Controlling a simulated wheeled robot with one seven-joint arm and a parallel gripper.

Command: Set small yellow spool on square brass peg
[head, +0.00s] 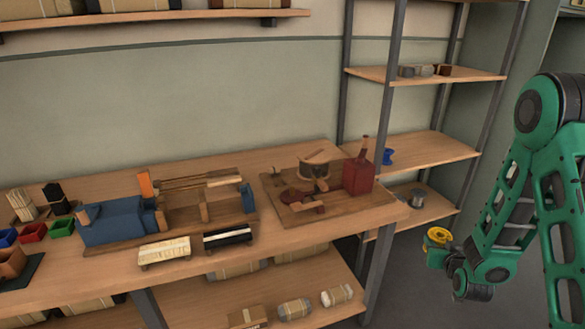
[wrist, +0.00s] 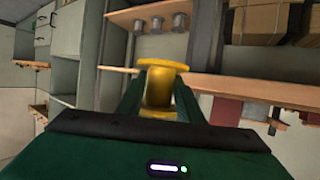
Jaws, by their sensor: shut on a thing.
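The small yellow spool (head: 438,236) is held in my gripper (head: 437,248), in the air to the right of the workbench in the head view. In the wrist view the yellow spool (wrist: 159,92) sits between the two green fingers of my gripper (wrist: 158,98), with its wide flange facing up. The fingers are shut on its narrow middle. I cannot make out a square brass peg in either view; it may be too small or hidden among the parts on the wooden fixture board (head: 290,213) at the bench's right end.
The workbench (head: 310,240) carries a blue machine (head: 112,221), a dark red block (head: 358,176) and coloured bins. A shelf rack (head: 425,150) behind holds a blue spool (head: 388,157), a grey spool (head: 417,198) and more spools on its upper shelf. The air around my gripper is clear.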

